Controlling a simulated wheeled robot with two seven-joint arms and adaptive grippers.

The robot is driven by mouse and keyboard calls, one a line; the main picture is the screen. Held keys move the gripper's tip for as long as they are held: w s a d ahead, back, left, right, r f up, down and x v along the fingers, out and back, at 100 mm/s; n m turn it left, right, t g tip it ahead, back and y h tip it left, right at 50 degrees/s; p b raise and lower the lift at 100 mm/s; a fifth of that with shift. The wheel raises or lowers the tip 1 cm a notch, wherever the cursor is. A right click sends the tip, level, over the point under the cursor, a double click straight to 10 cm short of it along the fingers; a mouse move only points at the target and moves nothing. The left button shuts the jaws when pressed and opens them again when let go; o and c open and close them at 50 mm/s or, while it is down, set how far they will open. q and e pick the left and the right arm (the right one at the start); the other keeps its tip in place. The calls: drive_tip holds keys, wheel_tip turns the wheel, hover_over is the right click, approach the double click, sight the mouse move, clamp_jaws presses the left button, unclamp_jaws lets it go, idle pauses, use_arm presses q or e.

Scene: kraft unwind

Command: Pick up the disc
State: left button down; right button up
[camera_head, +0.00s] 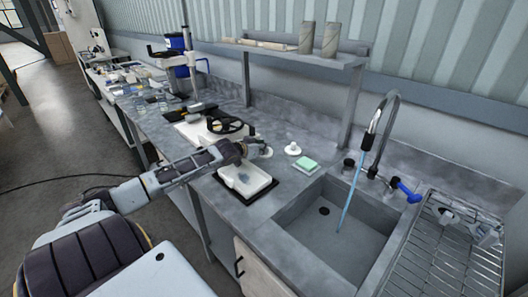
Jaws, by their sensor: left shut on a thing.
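My left arm reaches in from the left over the grey counter, and its gripper (254,149) is shut at the far side of the white tray. A pale, round-edged piece that looks like the disc (266,153) shows at its fingertips. The gripper covers part of it, and its full shape is too small to make out. My right gripper is not in view.
The white tray (246,190) sits on a black mat below the gripper. To the right are a small white knobbed item (293,149), a green-and-white sponge (306,164) and a sink (345,228) with a tall faucet. A black handwheel (226,125) stands behind left.

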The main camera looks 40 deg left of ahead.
use_arm(q)
drive_tip(key=shift+r, duration=0.6)
wheel_tip(320, 180, up, 27)
drive_tip(key=p, duration=0.2)
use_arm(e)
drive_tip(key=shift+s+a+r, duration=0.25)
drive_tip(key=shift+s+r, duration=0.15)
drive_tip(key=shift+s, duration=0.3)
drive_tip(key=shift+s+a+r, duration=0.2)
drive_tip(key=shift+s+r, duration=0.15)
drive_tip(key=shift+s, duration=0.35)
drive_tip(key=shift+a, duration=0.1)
